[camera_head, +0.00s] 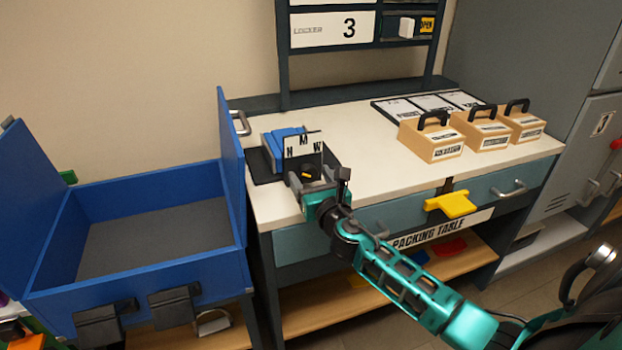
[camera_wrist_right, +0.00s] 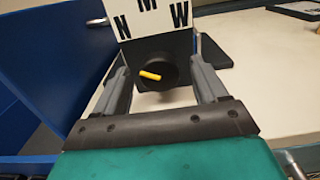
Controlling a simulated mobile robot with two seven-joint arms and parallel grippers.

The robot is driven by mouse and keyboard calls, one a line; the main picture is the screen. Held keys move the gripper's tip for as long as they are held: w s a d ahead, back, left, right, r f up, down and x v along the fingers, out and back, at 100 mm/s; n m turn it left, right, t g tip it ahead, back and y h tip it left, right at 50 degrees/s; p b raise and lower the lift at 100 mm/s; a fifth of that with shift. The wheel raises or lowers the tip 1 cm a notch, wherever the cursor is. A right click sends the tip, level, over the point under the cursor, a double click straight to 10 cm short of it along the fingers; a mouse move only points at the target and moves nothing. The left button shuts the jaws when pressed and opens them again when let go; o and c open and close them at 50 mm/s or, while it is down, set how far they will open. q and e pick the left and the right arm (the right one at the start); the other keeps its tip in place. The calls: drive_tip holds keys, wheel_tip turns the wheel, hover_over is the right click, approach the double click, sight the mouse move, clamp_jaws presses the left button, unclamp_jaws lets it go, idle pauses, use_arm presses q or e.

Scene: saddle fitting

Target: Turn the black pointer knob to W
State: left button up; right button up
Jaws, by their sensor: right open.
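The black pointer knob (camera_wrist_right: 160,68) sits on the front of a dark block under a white dial plate (camera_wrist_right: 150,18) lettered N, M and W from left to right. Its yellow mark points left and slightly up, on the N side. The knob (camera_head: 310,171) and the plate (camera_head: 303,146) also show in the head view, at the table's left end. My right gripper (camera_wrist_right: 158,72) is open, with one finger on each side of the knob. Gaps show between the fingers and the knob. In the head view my right gripper (camera_head: 312,180) partly covers the block. My left gripper is out of view.
A blue open box (camera_head: 150,255) stands left of the packing table (camera_head: 365,185), its raised side close to the dial. Cases with black handles (camera_head: 430,140) stand at the table's right. A yellow handle (camera_head: 447,202) juts from the front edge. The table's middle is clear.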

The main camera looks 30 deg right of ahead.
drive_tip(key=shift+w, duration=0.15)
drive_tip(key=c, duration=1.1)
